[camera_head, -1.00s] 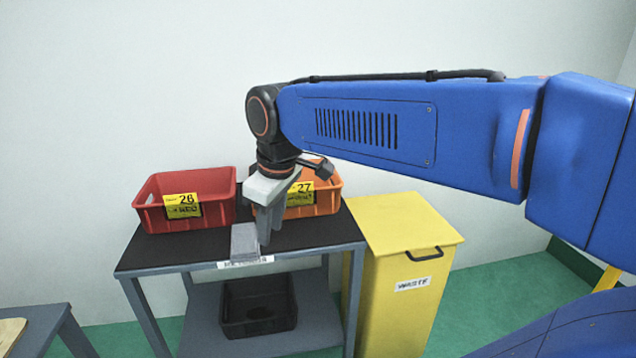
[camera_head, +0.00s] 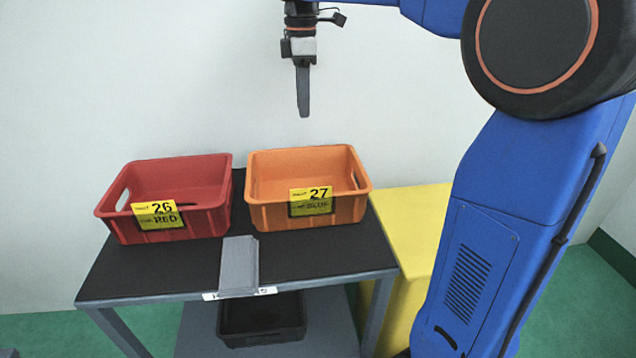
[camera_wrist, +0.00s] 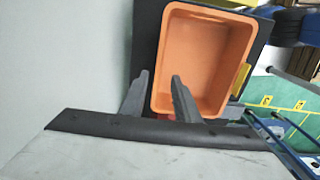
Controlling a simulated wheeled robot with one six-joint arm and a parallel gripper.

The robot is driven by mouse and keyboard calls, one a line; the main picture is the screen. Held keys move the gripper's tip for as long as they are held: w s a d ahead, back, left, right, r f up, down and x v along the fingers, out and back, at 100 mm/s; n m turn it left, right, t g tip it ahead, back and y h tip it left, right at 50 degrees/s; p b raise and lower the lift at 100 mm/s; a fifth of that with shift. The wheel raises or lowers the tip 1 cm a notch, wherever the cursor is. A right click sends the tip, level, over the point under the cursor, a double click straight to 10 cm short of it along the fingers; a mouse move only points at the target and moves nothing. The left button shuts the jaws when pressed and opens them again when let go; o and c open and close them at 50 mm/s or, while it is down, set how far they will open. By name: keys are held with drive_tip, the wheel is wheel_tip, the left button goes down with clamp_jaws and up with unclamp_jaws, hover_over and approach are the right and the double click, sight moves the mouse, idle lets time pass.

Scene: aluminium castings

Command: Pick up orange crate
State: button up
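The orange crate (camera_head: 268,217) stands upright on the black-topped table, to the right of the red crate, with a yellow label reading 27 on its front. It looks empty and also shows in the wrist view (camera_wrist: 195,55). My gripper (camera_head: 303,113) hangs pointing down, well above and behind the crate's rim, clear of it. In the wrist view my gripper (camera_wrist: 160,76) has its two fingers apart with nothing between them. One fingertip overlaps the crate's edge in that view, but no contact shows.
A red crate (camera_head: 205,222) with label 26 stands close at the left. A grey block (camera_head: 239,263) lies at the front edge of the table (camera_head: 135,272). A yellow bin (camera_head: 415,222) stands at the right, and a black crate (camera_head: 262,337) sits on the lower shelf. A wall stands behind.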

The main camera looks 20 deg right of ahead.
wheel_tip(320, 180, down, 12)
drive_tip(key=shift+r, duration=0.1)
drive_tip(key=shift+a+f, duration=0.25)
drive_tip(key=shift+f, duration=1.1)
drive_tip(key=shift+a+f, duration=0.2)
drive_tip(key=shift+f, duration=1.15)
clamp_jaws()
